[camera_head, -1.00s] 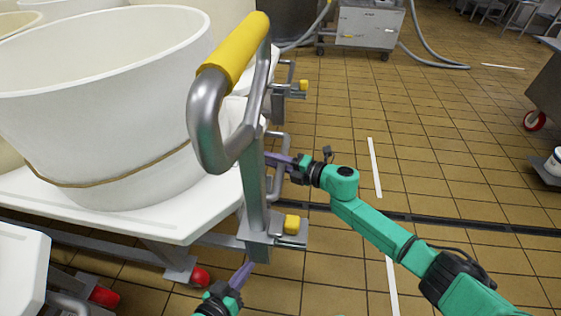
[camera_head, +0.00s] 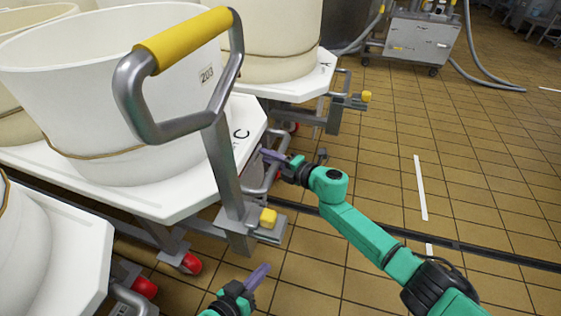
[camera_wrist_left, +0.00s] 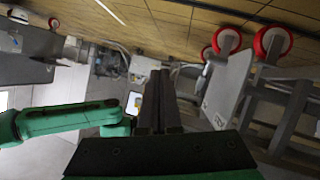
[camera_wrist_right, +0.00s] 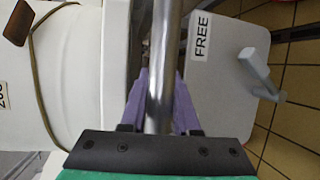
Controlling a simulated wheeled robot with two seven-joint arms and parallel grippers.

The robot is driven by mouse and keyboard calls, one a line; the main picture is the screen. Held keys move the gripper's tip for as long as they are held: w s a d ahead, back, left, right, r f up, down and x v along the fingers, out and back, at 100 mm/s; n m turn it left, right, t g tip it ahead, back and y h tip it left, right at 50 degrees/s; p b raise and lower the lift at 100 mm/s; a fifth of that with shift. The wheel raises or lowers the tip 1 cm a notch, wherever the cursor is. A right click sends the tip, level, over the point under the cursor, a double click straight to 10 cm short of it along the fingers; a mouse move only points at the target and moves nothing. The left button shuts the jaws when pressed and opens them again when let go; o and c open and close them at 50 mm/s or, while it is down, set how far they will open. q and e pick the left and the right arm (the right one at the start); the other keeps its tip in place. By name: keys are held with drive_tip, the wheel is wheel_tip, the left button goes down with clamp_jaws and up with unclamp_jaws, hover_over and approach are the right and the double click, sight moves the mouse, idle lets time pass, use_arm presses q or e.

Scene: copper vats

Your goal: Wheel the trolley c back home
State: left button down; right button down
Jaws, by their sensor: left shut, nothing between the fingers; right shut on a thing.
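Trolley c (camera_head: 225,165) has a white top marked C, a tall grey handle with a yellow grip (camera_head: 186,38), and red wheels. A large white vat (camera_head: 110,95) labelled 203 stands on it. My right gripper (camera_head: 268,155) is at the trolley's near end, beyond the handle post. In the right wrist view its purple fingers (camera_wrist_right: 158,95) are shut around a round metal bar (camera_wrist_right: 160,65) of the trolley. My left gripper (camera_head: 261,273) is shut and empty, low in front of the handle post and apart from it; its closed fingers also show in the left wrist view (camera_wrist_left: 159,90).
Another trolley (camera_head: 300,88) with a vat stands just behind. A third white trolley top (camera_head: 75,265) is close at the lower left. A grey wheeled machine (camera_head: 418,38) with hoses stands at the back. The tiled floor (camera_head: 480,150) on the right is clear.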

drive_tip(key=a, duration=0.2)
drive_tip(key=w+a+b, duration=0.1)
drive_tip(key=a, duration=0.1)
drive_tip(key=shift+a, duration=0.35)
drive_tip(key=shift+w, duration=0.1)
drive_tip(key=c, duration=0.7)
unclamp_jaws()
drive_tip(key=shift+o, duration=0.2)
